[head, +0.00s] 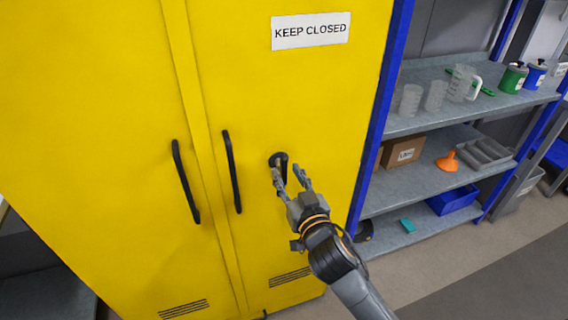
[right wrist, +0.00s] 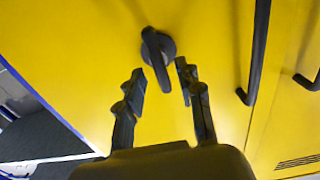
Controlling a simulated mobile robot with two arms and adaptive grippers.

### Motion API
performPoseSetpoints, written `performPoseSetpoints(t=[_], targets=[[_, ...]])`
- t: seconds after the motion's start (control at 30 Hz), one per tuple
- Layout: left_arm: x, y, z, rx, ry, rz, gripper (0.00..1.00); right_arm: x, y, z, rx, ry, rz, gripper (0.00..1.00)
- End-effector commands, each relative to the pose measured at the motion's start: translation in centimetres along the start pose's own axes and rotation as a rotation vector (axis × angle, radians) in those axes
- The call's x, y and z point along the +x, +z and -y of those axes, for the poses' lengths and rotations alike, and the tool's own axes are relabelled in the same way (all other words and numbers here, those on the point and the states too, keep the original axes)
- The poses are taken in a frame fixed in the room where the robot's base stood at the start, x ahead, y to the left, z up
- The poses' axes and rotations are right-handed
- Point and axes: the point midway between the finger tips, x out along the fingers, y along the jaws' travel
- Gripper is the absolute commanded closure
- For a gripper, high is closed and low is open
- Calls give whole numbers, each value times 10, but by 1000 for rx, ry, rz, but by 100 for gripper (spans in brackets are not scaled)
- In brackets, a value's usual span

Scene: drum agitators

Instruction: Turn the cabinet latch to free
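The cabinet (head: 225,90) is yellow with two doors, both shut, and a KEEP CLOSED label (head: 311,31) on the right door. The latch (head: 281,160) is a small black lever on a round base, right of the door handles. It also shows in the right wrist view (right wrist: 157,55), its lever nearly upright with a slight tilt. My right gripper (head: 292,176) is open in front of the latch. My left gripper is not in view.
Two long black handles, left (head: 186,182) and right (head: 232,172), stand out from the doors left of the latch. A blue-framed shelf (head: 420,196) with beakers, a box (head: 403,152), an orange funnel (head: 447,161) and a blue bin (head: 452,200) is at the right.

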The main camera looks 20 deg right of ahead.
Motion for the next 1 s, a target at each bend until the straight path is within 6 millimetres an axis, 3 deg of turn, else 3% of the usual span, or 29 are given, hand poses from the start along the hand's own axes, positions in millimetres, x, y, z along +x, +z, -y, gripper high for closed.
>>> performPoseSetpoints(t=[0.2, 0.57, 0.6, 0.77, 1.0], targets=[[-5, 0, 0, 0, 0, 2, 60, 27, -1, 0, -1, 0, 0, 64], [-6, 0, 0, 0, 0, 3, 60, 33, 0, 0, 1, 0, 0, 64], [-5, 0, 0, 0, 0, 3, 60, 33, 0, 0, 1, 0, 0, 66], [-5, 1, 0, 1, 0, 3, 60, 33, 0, 0, 1, 0, 0, 99], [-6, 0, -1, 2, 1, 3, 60, 33, 0, 0, -2, 0, 0, 100]])
